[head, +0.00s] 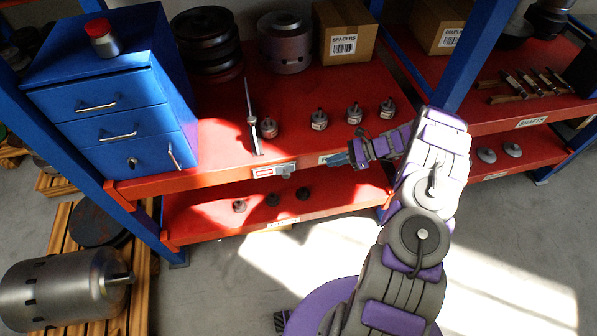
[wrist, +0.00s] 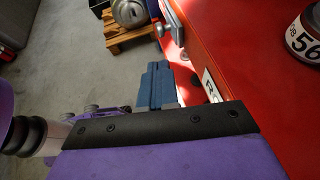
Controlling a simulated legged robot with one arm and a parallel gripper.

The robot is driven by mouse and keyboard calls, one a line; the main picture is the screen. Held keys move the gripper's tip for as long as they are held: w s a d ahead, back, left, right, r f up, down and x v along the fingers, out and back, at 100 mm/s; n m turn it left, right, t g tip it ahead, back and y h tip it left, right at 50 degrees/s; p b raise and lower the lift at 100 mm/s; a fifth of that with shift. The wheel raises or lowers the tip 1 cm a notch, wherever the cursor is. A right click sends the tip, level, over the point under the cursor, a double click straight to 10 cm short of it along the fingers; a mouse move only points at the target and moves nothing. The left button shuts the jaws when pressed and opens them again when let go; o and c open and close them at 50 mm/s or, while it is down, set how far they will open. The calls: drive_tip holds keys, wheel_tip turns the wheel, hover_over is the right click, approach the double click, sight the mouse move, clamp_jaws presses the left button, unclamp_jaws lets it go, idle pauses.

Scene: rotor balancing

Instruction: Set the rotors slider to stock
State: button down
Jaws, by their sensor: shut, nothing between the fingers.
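A small slider plate (head: 286,168) with a grey knob sits on the front edge of the upper red shelf, beside a red-and-white label (head: 263,172). A metal fitting with a rounded knob, which looks like the same slider, shows in the wrist view (wrist: 173,24). A white label starting with R (wrist: 211,87) is on the shelf edge, partly hidden by my gripper. My gripper (head: 334,160) is shut and empty in front of the shelf edge, to the right of the slider and apart from it. Its blue fingers also show in the wrist view (wrist: 157,66). The slider's setting is too small to read.
Several small rotors (head: 319,119) and an upright metal rod (head: 250,112) stand on the upper shelf (head: 215,150). A blue drawer cabinet (head: 115,100) is at left. Dark parts (head: 272,199) lie on the lower shelf. The space before the shelf edge is clear.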

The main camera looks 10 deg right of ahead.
drive_tip(key=b, duration=0.2)
approach(287, 174)
drive_tip(key=f+x, duration=0.1)
drive_tip(key=x, duration=0.5)
drive_tip(key=shift+w+d+f, duration=0.15)
drive_tip(key=shift+w+d, duration=0.05)
drive_tip(key=shift+w, duration=0.05)
drive_tip(key=shift+a+p, duration=0.6)
drive_tip(key=shift+a, duration=0.6)
drive_tip(key=shift+a+p, duration=0.35)
drive_tip(key=shift+a, duration=0.5)
drive_tip(key=shift+d, duration=0.1)
